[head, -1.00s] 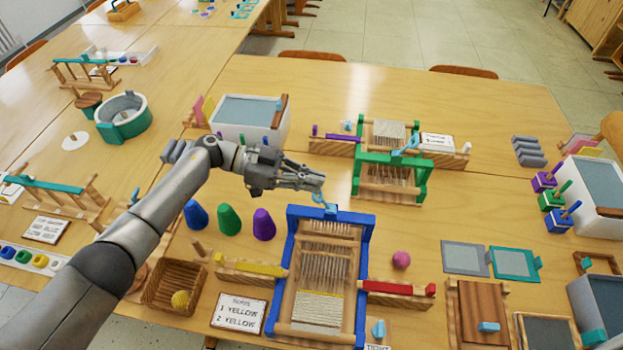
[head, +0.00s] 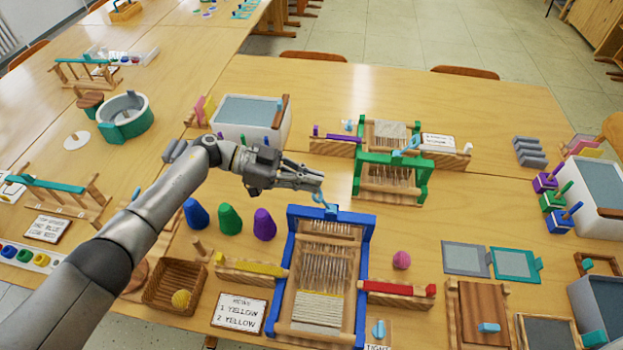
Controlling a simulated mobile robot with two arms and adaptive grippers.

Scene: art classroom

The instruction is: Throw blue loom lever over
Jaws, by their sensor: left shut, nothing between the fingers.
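The blue loom (head: 365,262) stands at the front middle of the table, with a wooden frame and white warp threads inside it. Its light blue lever (head: 325,203) sticks up from the top rail, leaning up and to the left. My left gripper (head: 320,184) is shut and empty, just above the lever's upper end. The fingertips look very near the lever; I cannot tell whether they touch it. My right gripper does not show.
A green loom (head: 425,172) with its own light blue lever stands behind. Blue, green and purple cones (head: 229,219) stand left of the blue loom. A yellow shuttle (head: 250,269) and red shuttle (head: 398,289) flank it. A pink ball (head: 401,260) lies to the right.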

